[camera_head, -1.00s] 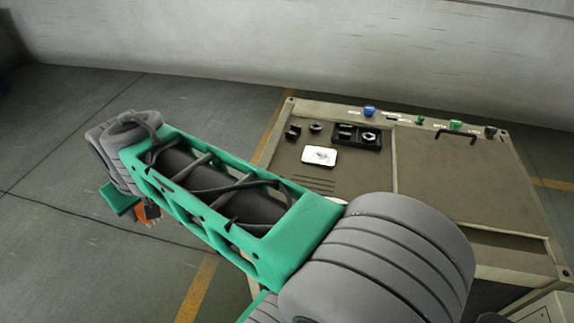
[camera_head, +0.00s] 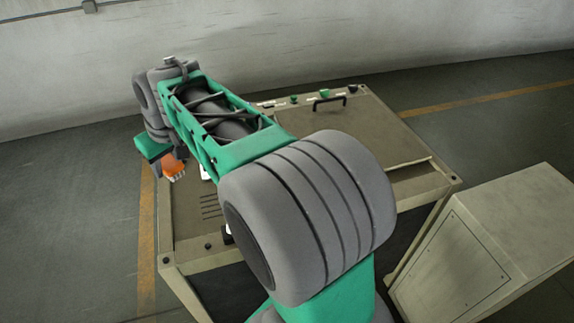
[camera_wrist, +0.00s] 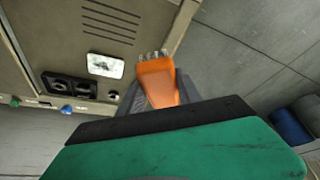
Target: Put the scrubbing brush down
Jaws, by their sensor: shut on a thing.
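The scrubbing brush (camera_wrist: 157,82) has an orange body and pale bristles. My gripper (camera_wrist: 153,90) is shut on it in the wrist view, with a dark finger on each side. In the head view the orange brush (camera_head: 173,167) shows below my green gripper (camera_head: 160,155), at the left edge of the tan worktop (camera_head: 230,245). I cannot tell its exact height above the worktop. The wrist view shows the brush's bristle end near the worktop's edge, with floor beyond.
A black handle (camera_head: 329,100) stands on the raised panel at the back. A beige cabinet (camera_head: 490,245) stands at the right. My arm hides much of the worktop.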

